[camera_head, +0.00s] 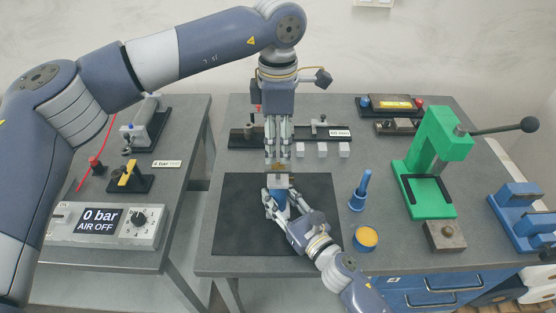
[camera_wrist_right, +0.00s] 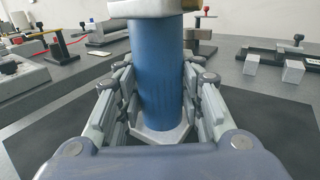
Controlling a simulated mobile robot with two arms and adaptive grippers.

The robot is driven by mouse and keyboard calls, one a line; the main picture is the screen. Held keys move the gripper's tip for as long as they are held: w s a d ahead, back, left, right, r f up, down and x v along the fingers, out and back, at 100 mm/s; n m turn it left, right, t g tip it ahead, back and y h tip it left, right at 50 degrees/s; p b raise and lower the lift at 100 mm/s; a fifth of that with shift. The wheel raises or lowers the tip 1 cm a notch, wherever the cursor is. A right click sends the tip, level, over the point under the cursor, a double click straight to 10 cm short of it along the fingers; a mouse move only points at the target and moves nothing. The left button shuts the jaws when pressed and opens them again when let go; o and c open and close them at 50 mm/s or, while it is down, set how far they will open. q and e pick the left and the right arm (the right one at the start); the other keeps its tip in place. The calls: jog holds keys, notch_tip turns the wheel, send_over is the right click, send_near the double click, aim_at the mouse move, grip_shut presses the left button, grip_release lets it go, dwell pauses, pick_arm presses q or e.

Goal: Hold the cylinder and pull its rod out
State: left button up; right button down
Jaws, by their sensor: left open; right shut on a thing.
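The blue cylinder (camera_head: 279,198) stands upright on the black mat (camera_head: 235,215), with metal end caps. It fills the middle of the right wrist view (camera_wrist_right: 158,75). My right gripper (camera_head: 277,204) is shut around its blue body, with fingers on both sides; they also show in the right wrist view (camera_wrist_right: 160,100). My left gripper (camera_head: 278,158) points straight down above the cylinder's top and is open. A small brownish piece shows between its fingertips, just over the top cap; whether it is the rod end I cannot tell.
A green press (camera_head: 430,165) with a long lever stands at the right. A blue bottle (camera_head: 361,190) and an orange-topped tin (camera_head: 366,238) stand right of the mat. Several pale cubes (camera_head: 323,150) lie behind. An air panel (camera_head: 105,225) reading 0 bar sits on the left table.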

aim_at(278, 166)
pick_arm(q)
notch_tip(278, 166, down, 6)
jog(key=shift+f, duration=0.15)
jog(key=shift+c, duration=0.2)
grip_shut()
jog(key=shift+r, duration=3.35)
